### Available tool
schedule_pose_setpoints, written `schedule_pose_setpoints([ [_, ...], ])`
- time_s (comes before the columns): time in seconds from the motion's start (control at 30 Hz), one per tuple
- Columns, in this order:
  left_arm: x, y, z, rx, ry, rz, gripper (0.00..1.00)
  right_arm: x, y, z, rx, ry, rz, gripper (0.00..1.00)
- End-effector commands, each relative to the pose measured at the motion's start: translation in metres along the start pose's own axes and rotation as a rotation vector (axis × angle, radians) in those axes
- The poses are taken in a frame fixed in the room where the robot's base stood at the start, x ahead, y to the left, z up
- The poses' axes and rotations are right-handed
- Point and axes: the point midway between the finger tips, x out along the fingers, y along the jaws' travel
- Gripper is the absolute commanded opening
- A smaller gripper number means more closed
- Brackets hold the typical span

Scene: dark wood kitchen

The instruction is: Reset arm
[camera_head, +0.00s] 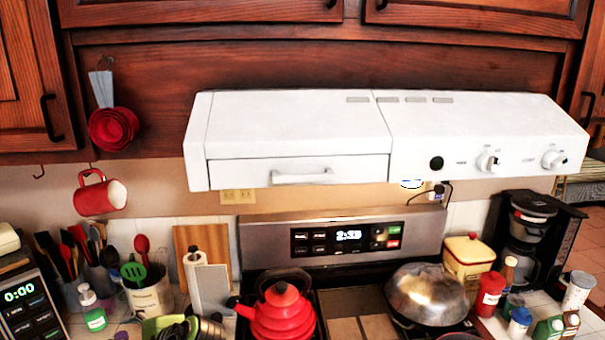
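Neither of my grippers can be made out in the head view. No arm of mine shows over the stove or the counter. The task names no object. A red kettle (277,312) stands on the left part of the stove. A domed metal lid or pan (427,293) sits on the right part of the stove.
A white range hood (300,130) juts out above the stove. A red mug (101,193) and red measuring cups (113,128) hang at the left. A utensil crock (150,292) stands left of the stove. A coffee maker (526,240) and several containers crowd the right counter.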

Motion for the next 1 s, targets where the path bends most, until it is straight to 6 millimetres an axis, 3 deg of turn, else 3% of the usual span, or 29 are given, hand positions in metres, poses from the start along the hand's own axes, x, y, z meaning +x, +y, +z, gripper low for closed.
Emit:
schedule_pose_setpoints([
  [0.03, 0.006, 0.038, -0.007, -0.06, 0.065, 0.04, 0.71, 0.0, 0.0, 0.002, 0.0, -0.002, 0.0, 0.0],
  [0.2, -0.002, 0.144, -0.023, -0.315, 0.266, 0.212, 0.71, 0.0, 0.0, 0.002, 0.0, -0.003, 0.0, 0.0],
  [0.3, -0.019, 0.197, -0.024, -0.462, 0.353, 0.335, 0.71, 0.0, 0.0, 0.001, 0.0, -0.003, 0.0, 0.0],
  [0.4, -0.039, 0.235, -0.022, -0.579, 0.409, 0.445, 0.71, 0.0, 0.0, 0.001, 0.0, -0.002, 0.0, 0.0],
  [0.6, -0.074, 0.282, -0.013, -0.738, 0.46, 0.619, 0.71, 0.0, 0.0, 0.002, 0.0, -0.003, 0.0, 0.0],
  [0.93, -0.129, 0.328, 0.007, -0.923, 0.481, 0.857, 0.71, 0.0, 0.0, 0.001, 0.0, -0.002, 0.0, 0.0],
  [1.0, -0.116, 0.339, -0.007, -0.923, 0.475, 0.861, 0.71, 0.007, 0.0, 0.001, 0.0, 0.0, 0.0, 0.0],
])
